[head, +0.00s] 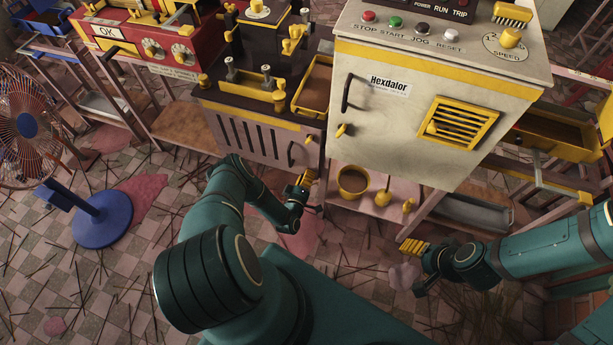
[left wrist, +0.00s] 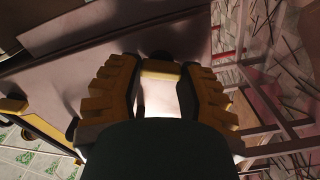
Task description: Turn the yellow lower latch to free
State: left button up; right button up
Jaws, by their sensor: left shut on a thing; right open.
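My left gripper (head: 305,180) is at the lower right of the dark extruder's grey door (head: 250,137). In the left wrist view its two ridged yellow fingers (left wrist: 160,88) are closed around a small yellow piece, which looks like the lower latch (left wrist: 160,68). A dark round part sits just beyond it. In the head view the gripper hides this latch, and its turn angle cannot be told. My right gripper (head: 412,268) is open, low at the right, away from the machines.
The cream Hexdalor cabinet (head: 400,150) stands to the right, with a yellow latch (head: 342,130) and a dark handle. Below it, a shelf holds a yellow bowl (head: 353,181) and small yellow items. A fan (head: 28,125) stands at the left. Sticks litter the tiled floor.

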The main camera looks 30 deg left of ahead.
aim_at(309, 156)
pick_arm(q)
jog(key=shift+n, duration=1.1)
jog(key=o, duration=1.2)
notch_tip(309, 156, up, 10)
